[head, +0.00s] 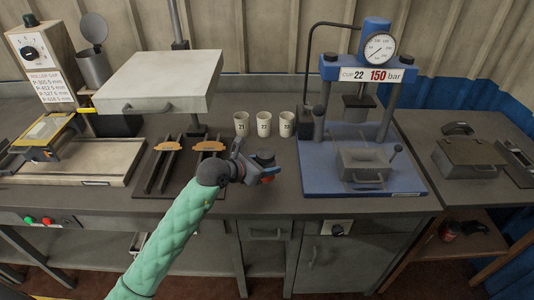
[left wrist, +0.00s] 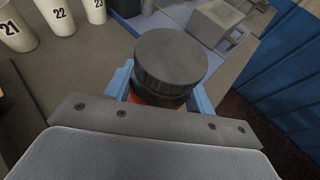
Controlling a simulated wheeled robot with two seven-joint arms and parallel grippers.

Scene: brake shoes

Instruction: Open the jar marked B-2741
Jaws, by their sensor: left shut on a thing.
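A jar with a ribbed black lid (head: 264,158) stands at the front of the bench, right of my left gripper. In the left wrist view the lid (left wrist: 171,60) is seen from above, seated on the jar, with a little of the reddish body (left wrist: 157,98) below it. My left gripper (head: 262,174) is shut around the jar's body, its blue fingers on both sides below the lid. The jar's label does not show, so I cannot read its marking. My right gripper is not in view.
White cups numbered 21, 22 and 23 (head: 264,124) stand behind the jar. A blue press (head: 318,180) with a gauge is to the right. Brake shoes (head: 168,146) lie on dark rails at left, near a raised pale plate (head: 155,75) with a handle.

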